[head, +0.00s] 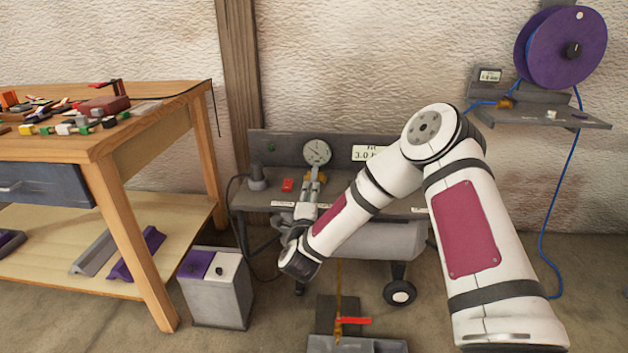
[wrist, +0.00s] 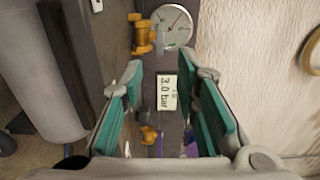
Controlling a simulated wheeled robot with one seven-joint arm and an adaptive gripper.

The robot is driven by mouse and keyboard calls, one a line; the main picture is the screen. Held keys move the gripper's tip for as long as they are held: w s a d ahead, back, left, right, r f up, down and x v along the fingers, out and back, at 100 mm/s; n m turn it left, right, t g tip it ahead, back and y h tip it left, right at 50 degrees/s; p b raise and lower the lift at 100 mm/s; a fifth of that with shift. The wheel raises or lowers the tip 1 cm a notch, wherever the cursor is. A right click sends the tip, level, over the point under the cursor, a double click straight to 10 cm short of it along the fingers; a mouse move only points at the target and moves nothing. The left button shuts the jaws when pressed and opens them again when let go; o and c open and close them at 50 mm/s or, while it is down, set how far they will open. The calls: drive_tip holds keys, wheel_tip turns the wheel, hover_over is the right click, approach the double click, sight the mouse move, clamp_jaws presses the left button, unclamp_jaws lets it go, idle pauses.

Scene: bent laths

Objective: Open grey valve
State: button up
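My gripper (wrist: 162,100) is open and empty, its teal-padded fingers wide apart in the wrist view. In the head view my gripper (head: 312,184) is near the dark panel of a wheeled compressor, below the round gauge. Between the fingers in the wrist view is a small dark grey handle-like part (wrist: 143,114) beside an orange fitting (wrist: 148,135). A second, light grey part (wrist: 160,42) sits by orange fittings (wrist: 142,33) next to the gauge (wrist: 172,27). I cannot tell which is the grey valve, or whether either is turned. My arm hides part of the panel in the head view.
A "3.0 bar" plate (wrist: 167,92) is on the panel. A red-levered valve (head: 350,321) stands low in front. A grey box (head: 215,292) and a workbench (head: 150,115) are at left. A purple reel (head: 545,60) with blue hose is at right.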

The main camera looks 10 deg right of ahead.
sight(314, 175)
drive_tip(key=b+x, duration=0.2)
drive_tip(key=x, duration=0.8)
drive_tip(key=shift+w, duration=0.35)
drive_tip(key=shift+c, duration=0.3)
clamp_jaws()
